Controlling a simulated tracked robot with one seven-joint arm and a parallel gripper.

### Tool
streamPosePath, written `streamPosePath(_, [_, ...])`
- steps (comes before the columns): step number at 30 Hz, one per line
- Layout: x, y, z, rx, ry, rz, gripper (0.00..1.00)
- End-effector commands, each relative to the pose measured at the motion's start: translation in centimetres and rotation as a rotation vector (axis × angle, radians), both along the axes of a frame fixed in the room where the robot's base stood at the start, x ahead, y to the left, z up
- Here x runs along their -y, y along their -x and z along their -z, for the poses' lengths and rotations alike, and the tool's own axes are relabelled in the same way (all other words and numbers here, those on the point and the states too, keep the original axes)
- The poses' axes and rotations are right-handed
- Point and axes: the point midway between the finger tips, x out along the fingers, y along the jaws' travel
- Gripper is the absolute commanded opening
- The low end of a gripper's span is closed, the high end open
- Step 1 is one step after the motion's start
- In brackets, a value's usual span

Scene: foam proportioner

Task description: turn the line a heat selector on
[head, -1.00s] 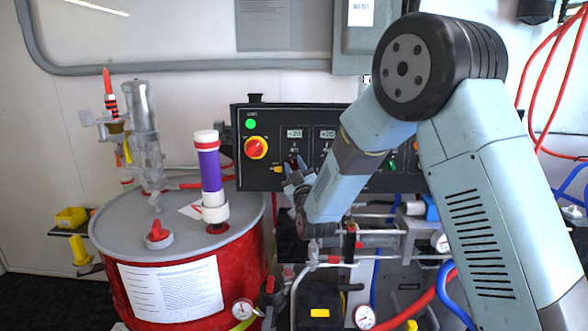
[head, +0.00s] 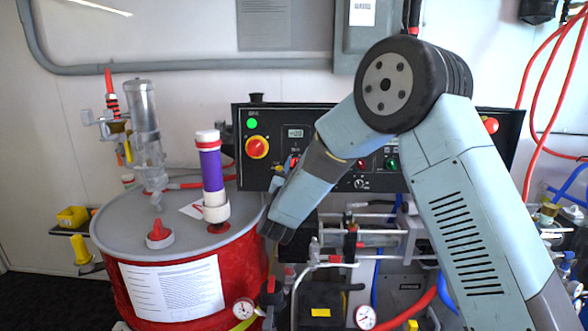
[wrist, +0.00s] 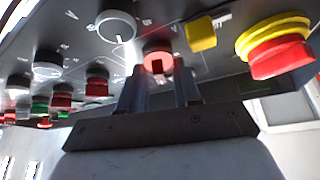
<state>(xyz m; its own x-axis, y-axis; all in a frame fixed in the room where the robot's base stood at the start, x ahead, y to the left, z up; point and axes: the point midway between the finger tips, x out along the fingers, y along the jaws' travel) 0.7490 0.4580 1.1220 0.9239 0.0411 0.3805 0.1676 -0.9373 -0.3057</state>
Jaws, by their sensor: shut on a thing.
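The line A heat selector (wrist: 158,60) is a small red-lit knob on the underside-tilted view of the black control panel in the wrist view. My gripper (wrist: 158,90) comes at it from the front, one finger on each side, closed on the knob. The exact turn of the knob is hard to read. In the head view my gripper (head: 282,178) is at the panel's left part, and my arm hides much of it and the selector.
The black panel (head: 245,181) carries a red-and-yellow rotary switch (head: 257,147), also near the fingers in the wrist view (wrist: 278,48). A yellow square part (wrist: 200,34) and a grey knob (wrist: 116,27) are close by. A red drum (head: 240,270) stands left, below my wrist.

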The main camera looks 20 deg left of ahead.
Motion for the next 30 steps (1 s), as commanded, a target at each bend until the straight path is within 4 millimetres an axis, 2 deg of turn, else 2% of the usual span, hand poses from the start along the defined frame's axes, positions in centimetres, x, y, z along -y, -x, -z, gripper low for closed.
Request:
streamPosePath(12, [-0.12, 0.11, 0.29, -0.050, -0.183, 0.035, 0.02])
streamPosePath(29, [-0.05, 0.08, 0.33, -0.058, -0.210, 0.043, 0.02])
streamPosePath(30, [-0.05, 0.08, 0.33, -0.058, -0.210, 0.042, 0.36])
